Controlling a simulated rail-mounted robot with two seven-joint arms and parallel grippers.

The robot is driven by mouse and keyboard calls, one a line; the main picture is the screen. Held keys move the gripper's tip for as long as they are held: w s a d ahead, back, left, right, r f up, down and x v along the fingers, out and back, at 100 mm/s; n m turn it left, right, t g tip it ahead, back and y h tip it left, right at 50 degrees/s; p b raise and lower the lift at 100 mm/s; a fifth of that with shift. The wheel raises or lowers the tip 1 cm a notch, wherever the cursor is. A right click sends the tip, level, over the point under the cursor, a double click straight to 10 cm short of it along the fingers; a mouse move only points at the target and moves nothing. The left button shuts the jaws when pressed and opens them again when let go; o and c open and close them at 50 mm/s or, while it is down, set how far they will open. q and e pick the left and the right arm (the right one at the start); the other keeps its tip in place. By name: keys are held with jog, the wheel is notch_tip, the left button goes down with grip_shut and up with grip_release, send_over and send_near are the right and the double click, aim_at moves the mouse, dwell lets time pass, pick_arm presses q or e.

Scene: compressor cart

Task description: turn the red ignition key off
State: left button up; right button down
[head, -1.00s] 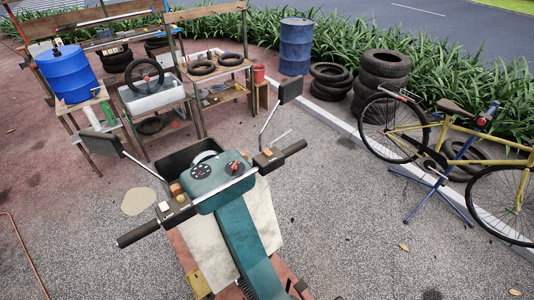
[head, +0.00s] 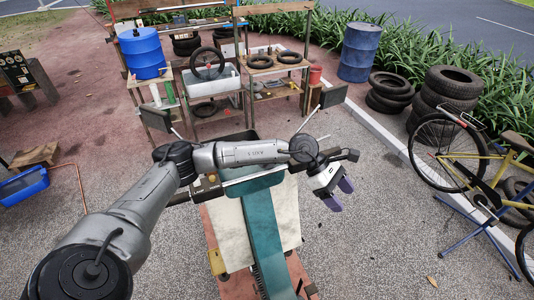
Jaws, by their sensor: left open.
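The teal body (head: 266,235) of the cart stands in the middle of the head view, with handlebars and mirrors at its far end. My left arm reaches across the handlebars from the left and covers most of the console, so the red ignition key is hidden. My left gripper (head: 339,197), white with purple fingertips, is open and empty. It hangs to the right of the console, just this side of the right handlebar grip (head: 346,155). My right gripper is not in view.
A mirror (head: 333,96) rises beyond my left gripper and another (head: 156,119) stands at the left. A yellow bicycle (head: 470,165) stands at the right. Workbenches with a blue drum (head: 143,53) and tyres are behind. Paving to the right of the cart is clear.

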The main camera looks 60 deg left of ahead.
pick_arm(q)
jog(key=s+a+r+g+y, duration=0.1)
jog(key=s+a+r+y, duration=0.15)
jog(key=a, duration=0.65)
jog(key=s+a+r+g+y, duration=0.2)
jog(key=a+y, duration=0.2)
jog(key=a, duration=0.6)
jog(key=s+a+r+g+y, duration=0.1)
jog(key=s+a+r+y, duration=0.15)
jog(key=a, duration=0.65)
jog(key=shift+y, duration=0.4)
jog(key=f, duration=0.4)
jog(key=shift+w, duration=0.4)
notch_tip(320, 180, down, 9)
jog(key=b, duration=0.5)
jog(key=shift+r, duration=0.2)
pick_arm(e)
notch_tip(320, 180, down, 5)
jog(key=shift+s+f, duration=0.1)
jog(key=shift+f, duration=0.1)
pick_arm(q)
jog(key=shift+c, duration=0.3)
jog(key=c, duration=0.9)
jog(key=shift+o, duration=0.2)
